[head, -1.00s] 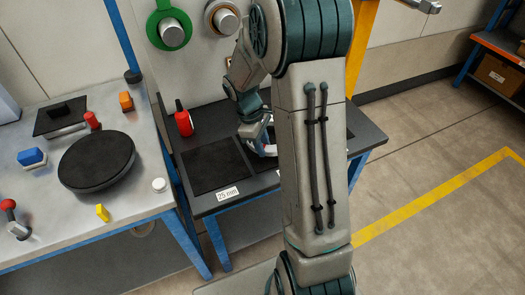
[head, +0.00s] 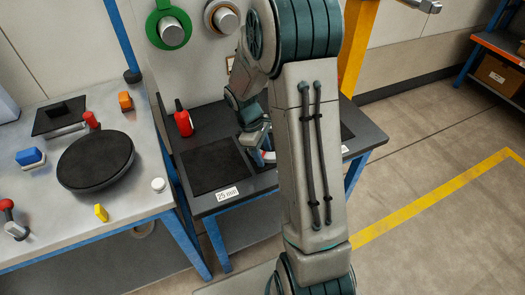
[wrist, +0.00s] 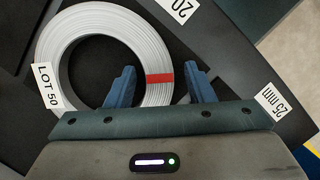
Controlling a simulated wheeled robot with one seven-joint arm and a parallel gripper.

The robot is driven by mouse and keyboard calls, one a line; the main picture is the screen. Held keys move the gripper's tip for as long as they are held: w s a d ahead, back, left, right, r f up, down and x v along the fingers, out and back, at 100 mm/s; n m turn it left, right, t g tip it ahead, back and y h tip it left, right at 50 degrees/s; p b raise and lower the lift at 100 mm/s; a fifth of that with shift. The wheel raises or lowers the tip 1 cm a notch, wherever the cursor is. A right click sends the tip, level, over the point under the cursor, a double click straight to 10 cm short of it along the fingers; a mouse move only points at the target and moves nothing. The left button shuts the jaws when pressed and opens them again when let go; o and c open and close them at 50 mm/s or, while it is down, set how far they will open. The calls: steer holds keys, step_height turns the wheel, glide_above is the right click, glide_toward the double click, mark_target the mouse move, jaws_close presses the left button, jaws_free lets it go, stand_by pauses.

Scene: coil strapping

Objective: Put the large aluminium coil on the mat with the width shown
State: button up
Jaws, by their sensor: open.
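The large aluminium coil (wrist: 100,20) is a pale wound ring with a red band and a "LOT 50" tag (wrist: 46,86). In the wrist view it lies flat on a dark surface. My gripper (wrist: 158,72) is open over its near right part. One blue finger shows over the coil's hole and the other outside its rim, with the banded wall between them. Contact cannot be told. In the head view my arm hides most of the coil (head: 269,157). The black mat (head: 213,166) with the "25 mm" card (head: 228,194) is bare.
A "20" card (wrist: 180,8) and a "25 mm" card (wrist: 272,100) show in the wrist view. The left bench holds a black round turntable (head: 96,161) and small tools. Green and grey spools hang on the wall.

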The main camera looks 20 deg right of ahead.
steer(key=p+v, duration=0.2)
steer(key=v, duration=1)
steer(key=s+a+r+m+t+y, duration=0.1)
steer(key=s+a+r+m+t, duration=0.1)
steer(key=s, duration=0.7)
steer(key=s+a+r+m+t+y, duration=0.1)
steer(key=s+a+r+m+t, duration=0.1)
steer(key=s+m, duration=0.5)
step_height(320, 180, up, 2)
steer(key=s+a, duration=0.1)
steer(key=s, duration=0.1)
steer(key=shift+s+a+r+y, duration=0.15)
steer(key=shift+s+r+y, duration=0.05)
steer(key=shift+s+y, duration=0.1)
steer(key=shift+r, duration=0.1)
